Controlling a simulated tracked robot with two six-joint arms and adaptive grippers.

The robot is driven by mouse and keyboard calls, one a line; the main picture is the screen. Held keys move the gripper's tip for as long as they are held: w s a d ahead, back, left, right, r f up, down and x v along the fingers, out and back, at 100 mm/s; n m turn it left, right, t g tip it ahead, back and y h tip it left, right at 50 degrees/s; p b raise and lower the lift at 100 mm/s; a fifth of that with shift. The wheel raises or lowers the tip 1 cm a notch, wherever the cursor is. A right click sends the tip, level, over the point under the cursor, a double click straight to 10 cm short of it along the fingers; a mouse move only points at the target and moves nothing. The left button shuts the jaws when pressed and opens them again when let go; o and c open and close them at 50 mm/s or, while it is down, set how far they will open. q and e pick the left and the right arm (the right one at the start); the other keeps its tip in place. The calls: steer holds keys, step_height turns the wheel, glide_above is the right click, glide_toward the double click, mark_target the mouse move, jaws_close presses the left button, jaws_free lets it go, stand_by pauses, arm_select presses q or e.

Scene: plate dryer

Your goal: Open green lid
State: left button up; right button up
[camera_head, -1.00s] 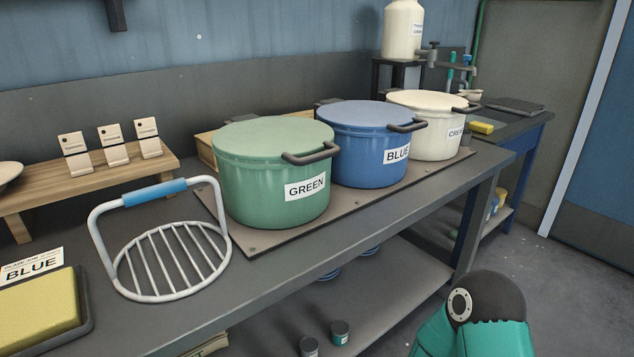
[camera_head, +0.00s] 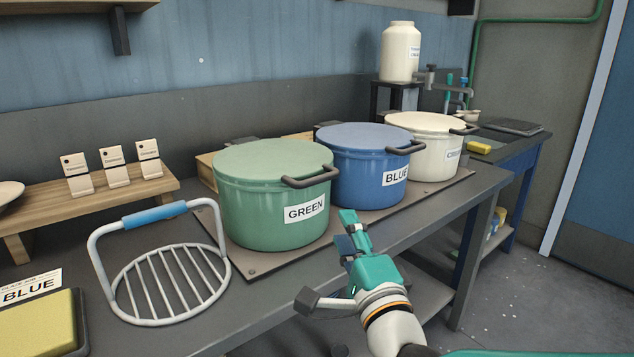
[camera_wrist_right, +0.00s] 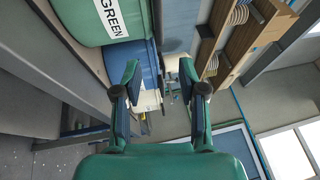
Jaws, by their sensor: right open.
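The green pot (camera_head: 268,215) with its flat green lid (camera_head: 272,160) stands on the bench, and the lid sits closed on it. A dark handle (camera_head: 312,176) sticks out at its front right, and a white label on its side reads GREEN. My right gripper (camera_head: 349,232) is in front of the pots, below and right of the green pot's handle, apart from it. In the right wrist view the right gripper (camera_wrist_right: 158,75) is open and empty, with the green pot (camera_wrist_right: 98,22) at upper left. My left gripper is not in view.
A blue pot (camera_head: 365,180) and a cream pot (camera_head: 436,150) stand close to the right of the green one on a brown mat (camera_head: 245,266). A wire rack (camera_head: 170,285) with a blue grip stands at left. Yellow sponge (camera_head: 40,325) at front left.

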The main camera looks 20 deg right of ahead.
mark_target(320, 179)
steer(key=w, duration=0.5)
steer(key=w+r+p, duration=0.1)
steer(key=w, duration=0.4)
steer(key=w+r+p, duration=0.1)
steer(key=w, duration=0.4)
steer(key=shift+w+d+r, duration=0.25)
steer(key=shift+w+d, duration=0.1)
steer(key=shift+d, duration=0.05)
jaws_close()
